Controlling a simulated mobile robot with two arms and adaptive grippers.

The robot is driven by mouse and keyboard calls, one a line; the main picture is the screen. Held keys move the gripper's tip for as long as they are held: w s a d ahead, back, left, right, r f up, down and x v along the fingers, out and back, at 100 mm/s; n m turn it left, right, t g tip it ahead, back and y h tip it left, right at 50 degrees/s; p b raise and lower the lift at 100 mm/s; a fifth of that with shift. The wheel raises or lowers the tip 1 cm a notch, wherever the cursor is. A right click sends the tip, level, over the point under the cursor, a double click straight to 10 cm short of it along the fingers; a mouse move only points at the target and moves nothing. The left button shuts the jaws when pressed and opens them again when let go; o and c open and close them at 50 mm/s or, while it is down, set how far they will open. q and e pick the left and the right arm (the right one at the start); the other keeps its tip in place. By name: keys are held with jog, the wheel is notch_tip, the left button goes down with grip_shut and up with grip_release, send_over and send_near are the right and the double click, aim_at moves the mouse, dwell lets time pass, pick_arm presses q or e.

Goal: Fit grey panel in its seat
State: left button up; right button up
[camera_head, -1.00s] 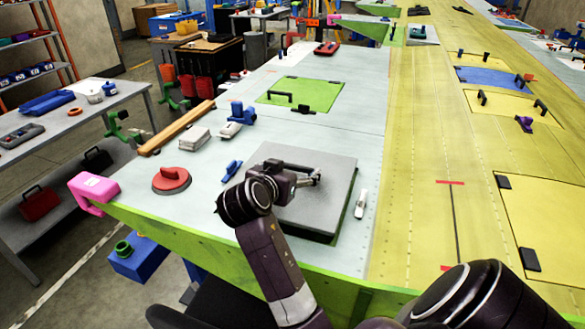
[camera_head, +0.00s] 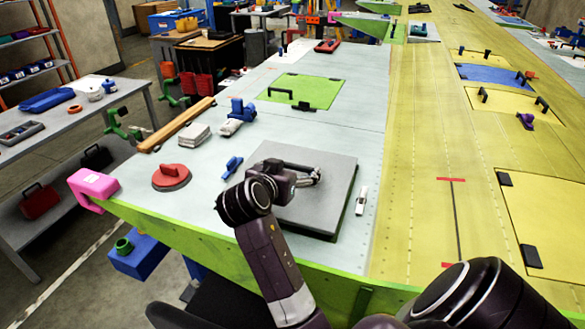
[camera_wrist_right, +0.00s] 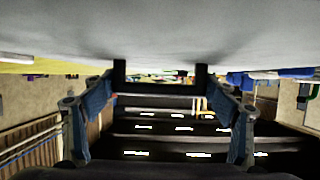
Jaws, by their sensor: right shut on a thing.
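The grey panel (camera_head: 325,212) is a square plate at the near end of the pale wing surface, beneath my right gripper (camera_head: 312,178). My right gripper is shut on the panel, at its top side; the grip itself is small and partly hidden by the wrist. The panel looks level and lies very low over the surface; I cannot tell whether it touches all round. Its seat is not visible, with the panel covering that area. In the right wrist view the panel's grey face (camera_wrist_right: 160,45) fills the top, beyond the fingers. My left gripper is out of view.
A white marker-like item (camera_head: 361,200) lies close to the panel's right edge. A blue clamp-like item (camera_head: 231,168) and a red suction-cup-like disc (camera_head: 171,178) lie to its left. A pink bracket (camera_head: 92,188) sits on the near-left corner. A green panel (camera_head: 300,92) lies farther back.

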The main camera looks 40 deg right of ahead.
jog(key=shift+r, duration=0.1)
dwell(0.3)
jog(key=shift+f, duration=0.2)
jog(key=shift+f+b, duration=0.3)
jog(key=shift+f+b, duration=0.8)
jog(key=shift+f, duration=0.25)
jog(key=o, duration=1.6)
jog(key=shift+o, duration=0.2)
jog(key=shift+f, duration=0.1)
